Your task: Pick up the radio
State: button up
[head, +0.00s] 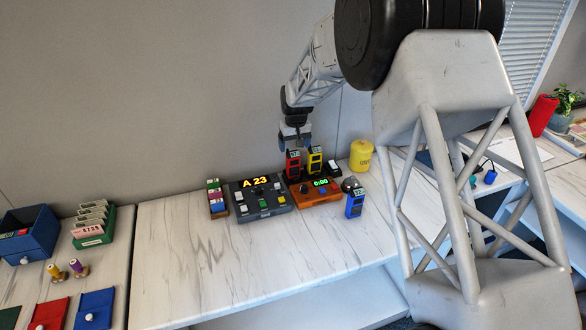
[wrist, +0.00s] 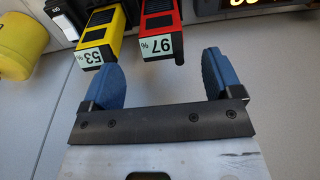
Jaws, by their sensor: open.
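Three radio-like handsets show in the head view: a red radio (head: 293,164) and a yellow radio (head: 315,160) side by side at the back of the counter, and a blue radio (head: 355,204) standing apart in front. In the wrist view the red radio (wrist: 160,18) reads 97 % and the yellow radio (wrist: 97,30) reads 53 %. My gripper (head: 295,138) is open and empty, just above the red radio. In the wrist view its blue fingers (wrist: 158,68) are spread wide; the red radio is ahead of the gap, the yellow one ahead of the left finger.
An orange timer box (head: 318,196) reading 0:00 and a dark console (head: 262,214) reading A 23 stand close by. A yellow canister (head: 361,155) is to the right, a rack of coloured blocks (head: 217,208) to the left. The counter's front is clear.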

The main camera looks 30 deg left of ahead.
aim_at(293, 153)
jog(key=shift+w+f, duration=0.1)
jog(key=shift+f, duration=0.5)
jog(key=shift+f, duration=0.15)
jog(key=shift+w+a+f, duration=0.1)
jog(key=shift+a+f, duration=0.1)
jog(key=shift+f, duration=1.05)
jog(key=shift+w+a+f, duration=0.1)
jog(key=shift+a+f, duration=0.1)
jog(key=shift+f, duration=1)
jog(key=c, duration=1.4)
jog(key=shift+c, duration=0.2)
jog(key=shift+r, duration=0.1)
jog(key=shift+r, duration=4.95)
